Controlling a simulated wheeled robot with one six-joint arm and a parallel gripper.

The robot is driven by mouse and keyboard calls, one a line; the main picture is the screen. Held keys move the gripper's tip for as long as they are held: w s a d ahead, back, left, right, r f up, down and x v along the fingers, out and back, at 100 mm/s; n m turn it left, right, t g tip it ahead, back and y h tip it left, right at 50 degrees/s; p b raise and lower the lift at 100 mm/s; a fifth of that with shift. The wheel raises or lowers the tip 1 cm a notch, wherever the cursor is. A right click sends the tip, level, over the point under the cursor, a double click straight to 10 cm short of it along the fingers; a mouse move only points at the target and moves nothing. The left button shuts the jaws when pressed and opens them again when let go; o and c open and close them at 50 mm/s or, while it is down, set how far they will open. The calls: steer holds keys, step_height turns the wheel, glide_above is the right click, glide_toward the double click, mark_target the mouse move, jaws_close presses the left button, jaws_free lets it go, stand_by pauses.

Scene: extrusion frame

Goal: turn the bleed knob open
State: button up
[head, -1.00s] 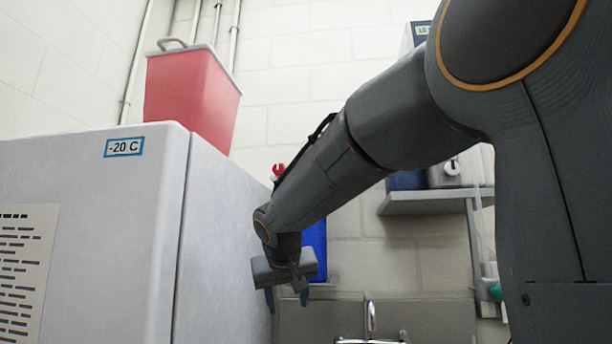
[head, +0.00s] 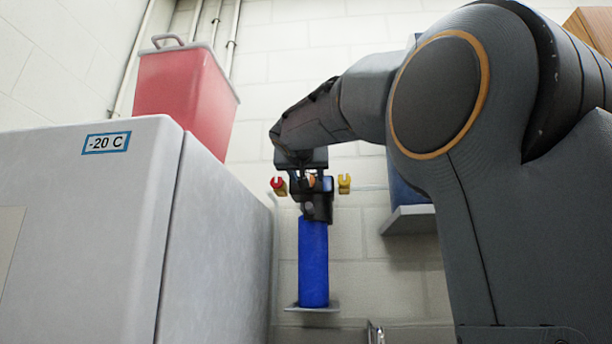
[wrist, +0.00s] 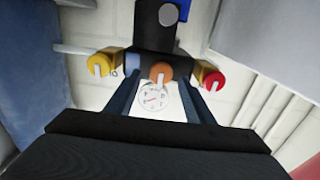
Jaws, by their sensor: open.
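A blue cylinder (head: 313,262) with a black head (head: 318,208) is mounted upright near the back wall. A red knob (head: 278,184) and a yellow knob (head: 344,183) sit on either side of the head, and an orange knob (wrist: 161,76) is in the middle. No label shows which one is the bleed knob. In the wrist view the red knob (wrist: 210,78) is at right and the yellow knob (wrist: 100,63) at left. My gripper (wrist: 160,83) is open, with the orange knob between its fingers in the picture; contact cannot be told.
A round white gauge (wrist: 153,97) shows between the fingers. A large white cabinet (head: 215,245) marked -20 C stands at left, with a red bin (head: 185,90) on top. A grey shelf (head: 408,219) is on the wall at right.

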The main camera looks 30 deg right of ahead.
steer(key=shift+p+x, duration=0.35)
steer(key=shift+x, duration=0.75)
steer(key=c, duration=1)
